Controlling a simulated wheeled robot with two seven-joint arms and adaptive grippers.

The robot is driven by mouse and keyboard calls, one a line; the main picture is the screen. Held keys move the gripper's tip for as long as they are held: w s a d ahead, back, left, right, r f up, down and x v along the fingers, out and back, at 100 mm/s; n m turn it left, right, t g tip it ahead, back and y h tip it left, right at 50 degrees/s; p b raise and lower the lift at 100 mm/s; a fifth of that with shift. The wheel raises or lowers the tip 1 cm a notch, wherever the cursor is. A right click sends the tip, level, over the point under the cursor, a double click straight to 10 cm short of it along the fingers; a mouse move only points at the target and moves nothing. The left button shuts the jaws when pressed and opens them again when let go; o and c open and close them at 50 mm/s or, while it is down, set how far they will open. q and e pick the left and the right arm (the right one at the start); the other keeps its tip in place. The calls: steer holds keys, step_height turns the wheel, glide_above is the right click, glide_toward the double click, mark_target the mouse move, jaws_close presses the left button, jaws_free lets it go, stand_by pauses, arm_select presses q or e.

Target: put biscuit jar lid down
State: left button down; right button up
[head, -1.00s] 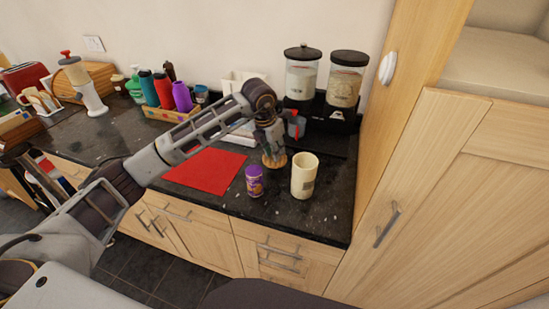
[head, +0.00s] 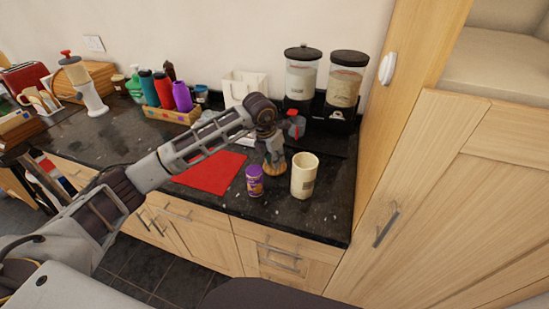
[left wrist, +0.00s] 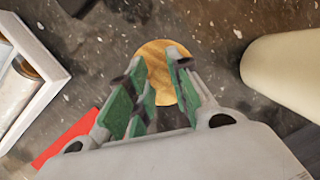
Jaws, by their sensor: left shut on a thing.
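The biscuit jar lid (head: 274,169) is a round, light wooden disc, partly hidden by my gripper in the head view. My left gripper (head: 274,155) points down and is shut on the lid, low over the dark worktop behind the cream jar. In the left wrist view the lid (left wrist: 162,48) shows beyond the green-padded fingers (left wrist: 157,76). I cannot tell if it touches the worktop. The cream biscuit jar (head: 304,178) stands upright and open, just right of the lid and nearer the front. My right gripper is not in view.
A purple-topped jar (head: 255,182) stands left of the cream jar. A red mat (head: 212,172) lies further left. Two dispensers (head: 345,80) on a black stand and a white holder (head: 243,84) stand behind. A tall wooden cabinet (head: 410,120) bounds the right side.

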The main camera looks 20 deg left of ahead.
mark_target(269, 169)
arm_select(q)
steer(key=shift+f, duration=0.15)
steer(key=c, duration=1.3)
jaws_free()
steer(key=shift+r, duration=0.2)
steer(key=v, duration=1.2)
steer(key=shift+b, duration=0.3)
steer(key=shift+w, duration=0.1)
